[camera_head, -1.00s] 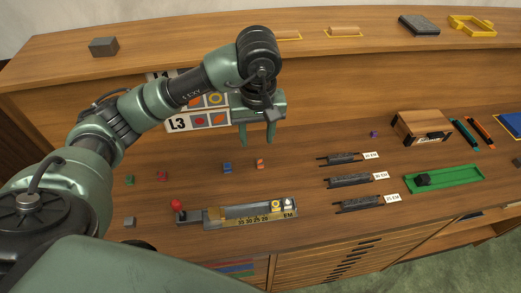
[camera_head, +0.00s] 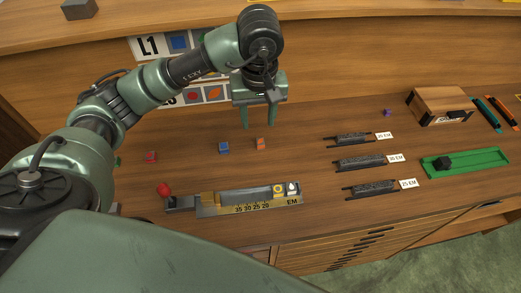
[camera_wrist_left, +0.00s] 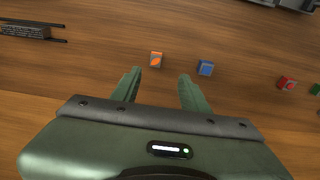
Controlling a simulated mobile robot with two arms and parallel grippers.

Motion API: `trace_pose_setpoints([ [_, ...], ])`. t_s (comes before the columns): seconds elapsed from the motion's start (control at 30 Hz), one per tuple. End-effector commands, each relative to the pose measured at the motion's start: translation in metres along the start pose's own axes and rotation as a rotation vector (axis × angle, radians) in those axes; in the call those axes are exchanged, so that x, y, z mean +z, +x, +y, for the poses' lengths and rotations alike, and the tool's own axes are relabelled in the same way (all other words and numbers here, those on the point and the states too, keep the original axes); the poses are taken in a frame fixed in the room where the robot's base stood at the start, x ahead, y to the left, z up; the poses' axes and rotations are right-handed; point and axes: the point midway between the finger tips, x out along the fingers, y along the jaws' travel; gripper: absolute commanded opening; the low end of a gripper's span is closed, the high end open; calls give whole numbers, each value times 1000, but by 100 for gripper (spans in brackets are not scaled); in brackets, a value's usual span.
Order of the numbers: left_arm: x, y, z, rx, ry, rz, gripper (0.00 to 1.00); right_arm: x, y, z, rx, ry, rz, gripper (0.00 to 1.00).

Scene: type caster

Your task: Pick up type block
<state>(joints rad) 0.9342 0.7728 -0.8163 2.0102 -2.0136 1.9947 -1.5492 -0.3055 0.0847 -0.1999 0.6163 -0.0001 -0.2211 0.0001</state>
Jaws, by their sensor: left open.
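Several small type blocks lie on the wooden desk (camera_head: 300,160). An orange block (camera_head: 261,143) and a blue block (camera_head: 224,147) lie just in front of my left gripper (camera_head: 258,117). A red block (camera_head: 151,157) lies further left, and a purple block (camera_head: 387,112) far right. My left gripper is open and empty above the desk, fingers pointing down. In the left wrist view, the orange block (camera_wrist_left: 156,59) and blue block (camera_wrist_left: 205,68) lie beyond the fingertips (camera_wrist_left: 160,74), apart from them. A red block (camera_wrist_left: 287,83) is at the right. My right gripper is not in view.
A metal composing stick (camera_head: 240,200) with a red knob lies at the front. Dark slotted racks (camera_head: 360,162) with labels, a green tray (camera_head: 480,161) and a wooden box (camera_head: 438,104) stand to the right. Picture cards (camera_head: 185,42) stand behind my left arm.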

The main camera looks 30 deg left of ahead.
Motion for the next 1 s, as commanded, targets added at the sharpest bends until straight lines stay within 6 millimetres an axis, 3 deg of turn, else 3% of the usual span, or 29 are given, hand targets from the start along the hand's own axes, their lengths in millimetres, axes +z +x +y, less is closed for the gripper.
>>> trace_pose_setpoints([
  [0.03,2,17,0,0,0,0,45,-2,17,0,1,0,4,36],
  [0.2,3,28,0,0,0,0,45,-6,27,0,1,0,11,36],
  [0.57,1,61,4,-2,-1,-5,45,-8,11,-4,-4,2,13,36],
  [0.8,-3,96,8,-2,-1,-3,45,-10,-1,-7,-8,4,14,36],
  [1.0,-3,104,8,0,0,1,45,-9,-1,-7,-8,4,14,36],
])
